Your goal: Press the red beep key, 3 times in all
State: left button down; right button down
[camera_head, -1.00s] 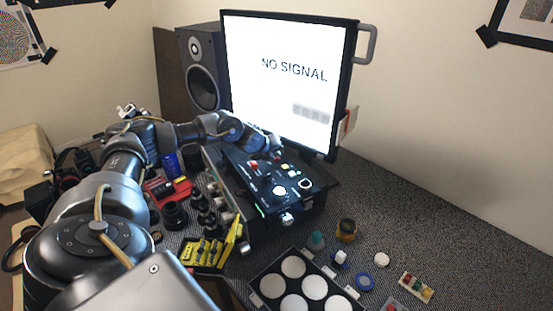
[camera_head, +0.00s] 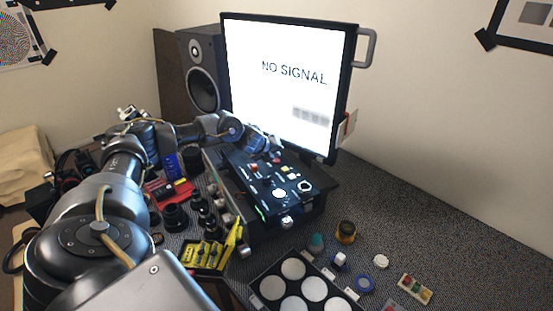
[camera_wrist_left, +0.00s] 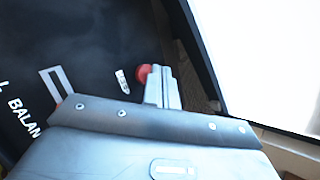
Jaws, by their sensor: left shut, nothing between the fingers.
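The black control box (camera_head: 262,205) stands on the desk below the monitor, with keys, knobs and a lit white round button on top. In the left wrist view, the red key (camera_wrist_left: 144,73) is a small round red cap on the dark panel. My left gripper (camera_wrist_left: 160,70) is shut and empty, its fingertips right beside the red key and partly covering it. I cannot tell whether they touch it. In the head view my left gripper (camera_head: 274,150) is over the far edge of the box, small and partly hidden by its own wrist.
The monitor (camera_head: 290,75) reading "NO SIGNAL" rises close behind the box, with a speaker (camera_head: 202,75) to its left. Lenses and a yellow tool set (camera_head: 210,253) lie left of the box. A tray of white discs (camera_head: 262,290) is in front.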

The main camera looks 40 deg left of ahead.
aim_at(275, 162)
pick_arm(q)
jog(key=shift+r, duration=0.2)
notch_tip(275, 162, up, 5)
jog(key=p, duration=0.4)
dwell(0.3)
jog(key=shift+f, duration=0.15)
dwell(2.4)
